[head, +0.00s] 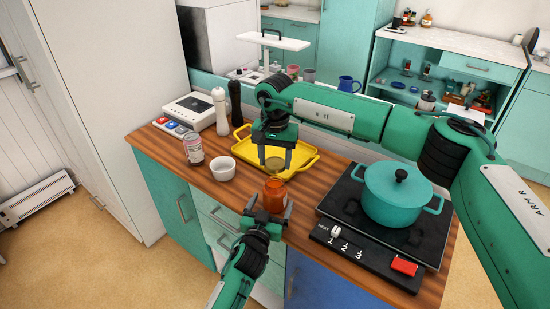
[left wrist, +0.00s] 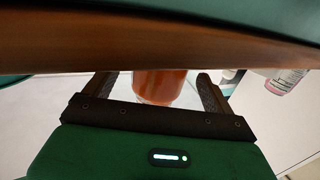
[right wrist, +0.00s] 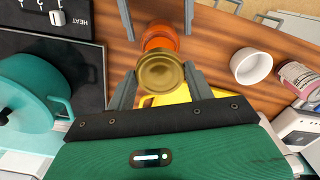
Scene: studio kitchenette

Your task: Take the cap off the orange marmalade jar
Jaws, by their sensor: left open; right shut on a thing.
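The orange marmalade jar (head: 274,196) stands upright near the counter's front edge; it also shows in the left wrist view (left wrist: 160,86) and right wrist view (right wrist: 160,36). Its gold cap (right wrist: 161,70) is off the jar. My right gripper (head: 277,170) is shut on the cap and holds it above and apart from the jar, toward the yellow tray. My left gripper (head: 267,208) is open, with its fingers on either side of the jar. In the left wrist view, gaps show between the jar and both fingers.
A yellow tray (head: 307,159) lies behind the jar. A white bowl (head: 222,169) and a pink-labelled jar (head: 193,150) stand to the left. A teal pot (head: 398,196) on a black hob (head: 345,194) stands to the right. Bare wood lies between bowl and marmalade jar.

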